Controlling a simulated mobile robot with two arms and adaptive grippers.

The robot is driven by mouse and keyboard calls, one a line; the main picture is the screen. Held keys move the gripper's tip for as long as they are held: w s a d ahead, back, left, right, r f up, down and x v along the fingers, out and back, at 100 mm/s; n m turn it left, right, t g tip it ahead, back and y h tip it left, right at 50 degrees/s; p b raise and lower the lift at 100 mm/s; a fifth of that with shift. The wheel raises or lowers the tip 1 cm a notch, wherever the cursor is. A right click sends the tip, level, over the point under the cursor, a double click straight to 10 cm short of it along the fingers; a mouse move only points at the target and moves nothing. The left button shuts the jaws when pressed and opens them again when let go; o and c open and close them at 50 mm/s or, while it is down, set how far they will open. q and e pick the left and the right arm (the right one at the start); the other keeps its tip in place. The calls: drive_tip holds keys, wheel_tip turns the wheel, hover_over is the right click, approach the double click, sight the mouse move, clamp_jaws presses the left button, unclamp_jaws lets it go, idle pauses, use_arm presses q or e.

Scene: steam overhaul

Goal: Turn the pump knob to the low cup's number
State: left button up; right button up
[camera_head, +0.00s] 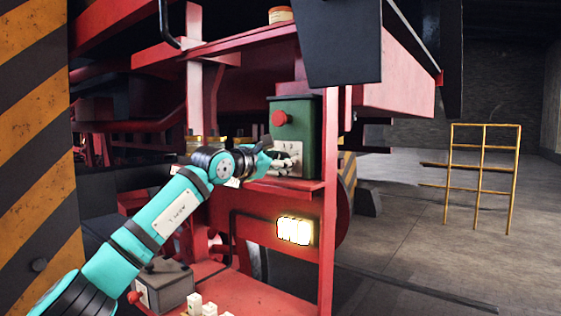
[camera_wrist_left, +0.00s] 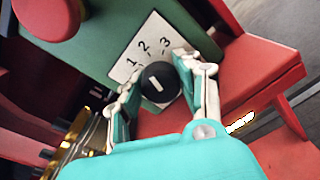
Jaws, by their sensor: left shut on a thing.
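A green pump box (camera_head: 306,120) stands on a red shelf and carries a red button (camera_head: 279,118). In the left wrist view, its white plate (camera_wrist_left: 138,58) reads 1, 2 and 3 around a round black knob (camera_wrist_left: 160,84). A short white mark shows on the knob; which number it points at is not certain. My left gripper (camera_head: 284,160) is at the box's front. In the wrist view its fingers (camera_wrist_left: 159,76) are shut around the knob, one on each side. No cup can be made out clearly. My right gripper is out of view.
A lit panel (camera_head: 294,231) glows below the shelf. A grey box (camera_head: 168,287) with a red knob and several small white blocks (camera_head: 205,308) are low down. A striped pillar (camera_head: 38,130) stands at left. The floor is open at right before a yellow rail frame (camera_head: 482,170).

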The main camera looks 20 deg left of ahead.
use_arm(q)
drive_tip(key=shift+f+m, duration=0.1)
drive_tip(key=shift+m, duration=0.2)
drive_tip(key=o, duration=1.2)
drive_tip(key=v, duration=1.2)
